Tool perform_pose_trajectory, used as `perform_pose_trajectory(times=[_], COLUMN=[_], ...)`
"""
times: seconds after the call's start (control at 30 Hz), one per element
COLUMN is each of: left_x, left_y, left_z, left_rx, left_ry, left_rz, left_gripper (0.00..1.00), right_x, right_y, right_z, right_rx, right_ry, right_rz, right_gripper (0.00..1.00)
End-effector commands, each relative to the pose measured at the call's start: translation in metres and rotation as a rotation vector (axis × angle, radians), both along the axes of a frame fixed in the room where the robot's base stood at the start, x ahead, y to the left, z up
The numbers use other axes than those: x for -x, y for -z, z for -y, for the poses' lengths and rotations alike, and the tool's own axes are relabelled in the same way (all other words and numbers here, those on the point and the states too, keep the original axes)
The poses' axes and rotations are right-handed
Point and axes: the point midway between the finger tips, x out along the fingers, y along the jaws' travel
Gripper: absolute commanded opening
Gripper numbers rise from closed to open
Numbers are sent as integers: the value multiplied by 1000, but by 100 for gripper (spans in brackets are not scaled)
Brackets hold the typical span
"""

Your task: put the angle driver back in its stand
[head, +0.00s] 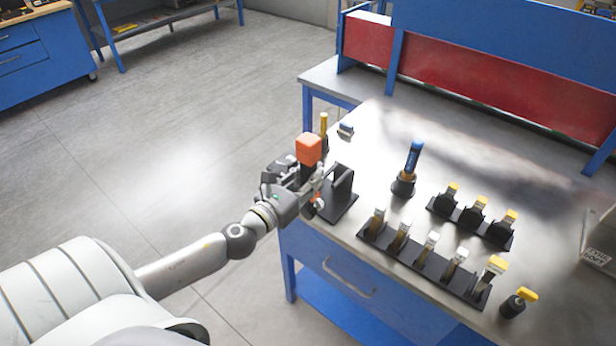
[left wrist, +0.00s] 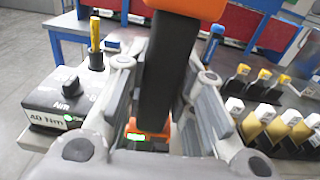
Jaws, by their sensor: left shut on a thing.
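The angle driver (head: 308,149) has an orange block-shaped end on a dark body. My left gripper (head: 304,180) is shut on it at the table's near left corner, with the orange end up. In the left wrist view the angle driver's dark body (left wrist: 168,75) stands between the two fingers, with orange above and a green light low down. A black stand (head: 340,195) with a flat base and upright part is on the table just right of the gripper. It is partly hidden by the gripper, and I cannot tell whether the driver touches it. My right gripper is not in view.
A tester box marked 40 Nm (left wrist: 52,112) sits left of the gripper. A yellow-handled tool (head: 324,123) stands behind. A blue-topped driver (head: 411,160) stands to the right. Bare tabletop (head: 376,130) lies behind the stand.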

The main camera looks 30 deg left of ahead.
Motion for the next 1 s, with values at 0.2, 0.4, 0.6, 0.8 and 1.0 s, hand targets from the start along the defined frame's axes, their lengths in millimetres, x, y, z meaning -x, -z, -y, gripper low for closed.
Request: perform_pose_trajectory(times=[0.2,0.4,0.6,0.8,1.0], left_x=[-6,-11,-16,-21,-26], left_y=[-5,-5,-5,-5,-6], left_z=[0,1,1,1,2], left_rx=[0,0,0,-1,-1], left_ry=[0,0,0,0,0], left_rz=[9,9,10,8,10], left_gripper=[0,0,0,0,0], right_x=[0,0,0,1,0], right_y=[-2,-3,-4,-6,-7], right_z=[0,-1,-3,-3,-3], right_rx=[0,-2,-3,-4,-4], right_ry=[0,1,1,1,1], right_rz=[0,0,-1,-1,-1], right_gripper=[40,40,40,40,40])
